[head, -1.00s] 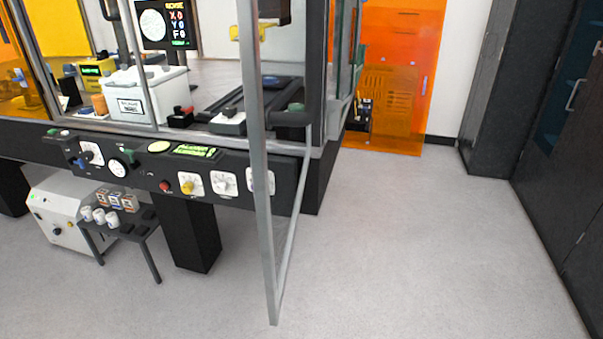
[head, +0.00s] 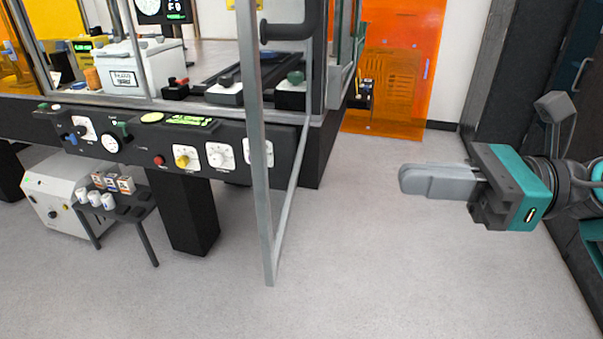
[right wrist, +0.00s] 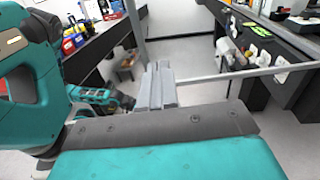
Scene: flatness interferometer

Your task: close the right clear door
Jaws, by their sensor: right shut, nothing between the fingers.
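The right clear door (head: 257,150) stands open in the head view. It is a clear pane in a grey metal frame, swung out toward me from the front right of the enclosure. A dark bar handle (head: 290,31) is near the top of the picture. My right gripper (head: 404,181) is shut and empty, to the right of the door and apart from it, its fingers pointing left. In the right wrist view the shut fingers (right wrist: 158,70) show with a grey metal frame (right wrist: 240,75) beyond them, which looks like the door's.
The control panel (head: 215,145) with knobs runs along the enclosure front. A small dark table (head: 128,208) with cups and boxes stands below at left. An orange screen (head: 392,80) is at the back, dark cabinets (head: 478,75) at right. Grey floor (head: 370,270) is clear between door and gripper.

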